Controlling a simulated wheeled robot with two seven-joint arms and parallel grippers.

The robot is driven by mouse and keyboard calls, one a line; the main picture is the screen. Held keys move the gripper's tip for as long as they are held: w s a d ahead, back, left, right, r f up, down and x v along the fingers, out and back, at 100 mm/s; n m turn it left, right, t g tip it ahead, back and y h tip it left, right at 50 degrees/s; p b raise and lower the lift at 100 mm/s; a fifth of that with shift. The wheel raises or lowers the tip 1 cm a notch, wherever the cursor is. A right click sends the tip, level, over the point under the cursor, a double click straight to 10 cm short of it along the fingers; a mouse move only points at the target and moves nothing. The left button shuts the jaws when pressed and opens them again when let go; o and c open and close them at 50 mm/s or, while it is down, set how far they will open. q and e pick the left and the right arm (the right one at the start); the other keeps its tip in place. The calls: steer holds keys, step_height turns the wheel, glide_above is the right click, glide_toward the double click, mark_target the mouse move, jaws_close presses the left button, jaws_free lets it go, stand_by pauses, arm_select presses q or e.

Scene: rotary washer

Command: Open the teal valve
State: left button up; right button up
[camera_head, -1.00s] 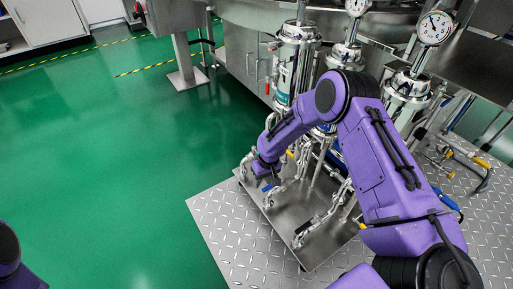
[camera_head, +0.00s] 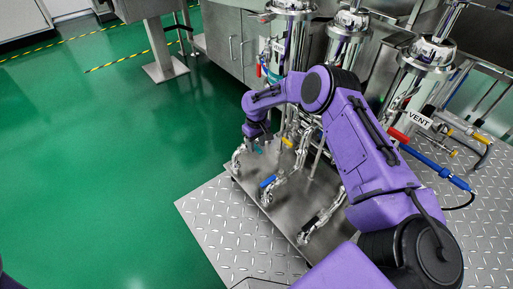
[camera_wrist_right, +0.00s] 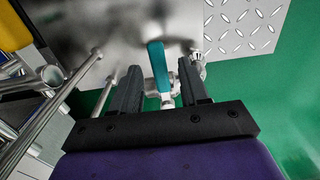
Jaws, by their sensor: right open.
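The teal valve handle (camera_wrist_right: 157,68) shows in the right wrist view as a flat lever on a silver valve body (camera_wrist_right: 163,86). It lies between the two dark fingers of my right gripper (camera_wrist_right: 159,64), with a visible gap on each side. The gripper is open and points at the valve. In the head view my right gripper (camera_head: 257,138) hangs over the far left end of the metal base plate; only a small bit of teal (camera_head: 258,150) shows under it. My left gripper is out of view.
A blue-handled valve (camera_head: 267,182) stands on the base plate (camera_head: 252,192) nearer than the gripper. Steel cylinders (camera_head: 345,38) and pipes rise behind my right arm. A blue hose (camera_head: 433,166) and VENT tag (camera_head: 419,119) are at right. Green floor (camera_head: 100,170) is clear at left.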

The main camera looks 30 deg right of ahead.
steer(key=shift+f, duration=0.2)
jaws_close()
